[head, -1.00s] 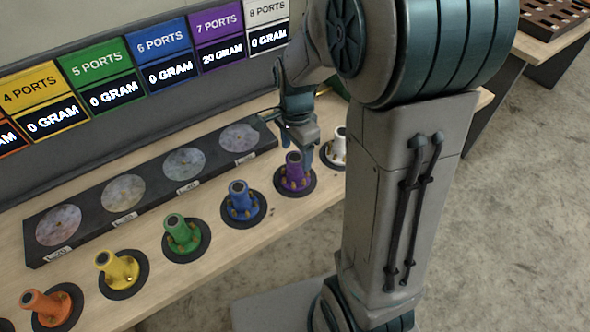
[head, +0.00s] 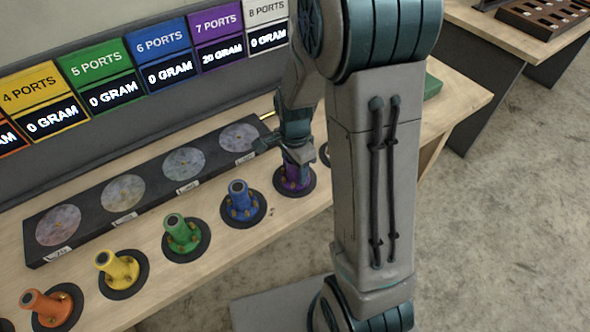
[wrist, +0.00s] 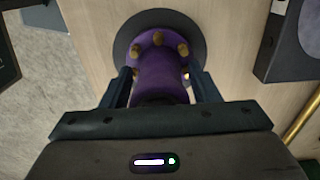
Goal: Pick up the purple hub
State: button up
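The purple hub (head: 294,178) stands upright on a round black pad (head: 309,190) on the wooden table in the head view. In the wrist view the purple hub (wrist: 160,65) shows its flange with several brass-coloured ports. My gripper (wrist: 160,85) is open, with one finger on each side of the hub's neck and small gaps visible. In the head view my gripper (head: 295,155) is over the hub's top and hides it. The hub's sign (head: 216,35) reads 7 PORTS and 20 GRAM.
Blue (head: 240,200), green (head: 180,232), yellow (head: 116,268) and orange (head: 50,305) hubs stand in a row to the left. A dark tray with round discs (head: 140,225) lies behind them. The white hub at right is mostly hidden by my arm.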

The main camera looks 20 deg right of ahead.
jog(key=c, duration=1)
grip_shut()
jog(key=shift+r, duration=0.1)
